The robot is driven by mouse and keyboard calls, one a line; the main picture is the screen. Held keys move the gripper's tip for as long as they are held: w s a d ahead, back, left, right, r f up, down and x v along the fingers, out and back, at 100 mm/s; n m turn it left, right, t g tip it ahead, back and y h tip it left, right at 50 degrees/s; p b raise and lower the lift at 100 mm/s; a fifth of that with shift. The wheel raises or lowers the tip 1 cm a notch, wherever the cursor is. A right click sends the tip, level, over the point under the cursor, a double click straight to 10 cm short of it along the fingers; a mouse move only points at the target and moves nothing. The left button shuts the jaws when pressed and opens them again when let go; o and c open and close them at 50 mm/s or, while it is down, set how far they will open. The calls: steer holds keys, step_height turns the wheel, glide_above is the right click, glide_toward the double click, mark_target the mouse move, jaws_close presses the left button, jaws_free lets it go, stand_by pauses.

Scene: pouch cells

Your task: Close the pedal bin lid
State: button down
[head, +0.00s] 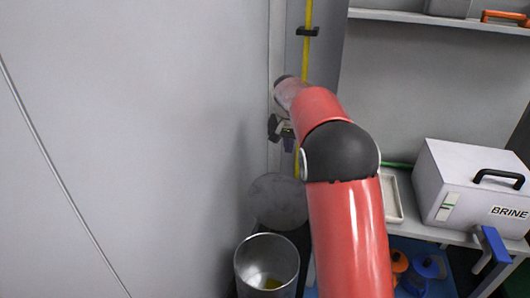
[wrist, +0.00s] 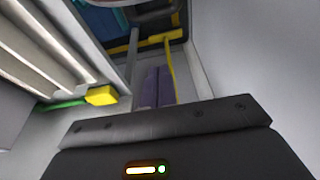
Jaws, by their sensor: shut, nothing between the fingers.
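The pedal bin (head: 267,262) stands on the floor at bottom centre of the head view, its metal mouth open. Its round grey lid (head: 278,202) is raised behind the mouth, tilted up. My gripper (head: 288,142) is above and beyond the lid, near the wall corner, apart from it. It is small and partly hidden by my red arm in the head view. In the wrist view the fingers (wrist: 158,84) are together with nothing between them. I cannot make out the bin or lid in the wrist view.
A yellow vertical strip (head: 308,20) runs up the back corner. At right, a bench holds a pale tray (head: 392,199) and a white box marked BRINE (head: 472,190). A plain wall (head: 120,130) fills the left.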

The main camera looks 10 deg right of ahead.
step_height(320, 180, down, 10)
steer(key=b, duration=0.1)
steer(key=shift+s+a+r, duration=0.25)
steer(key=shift+s, duration=0.1)
steer(key=shift+b, duration=0.5)
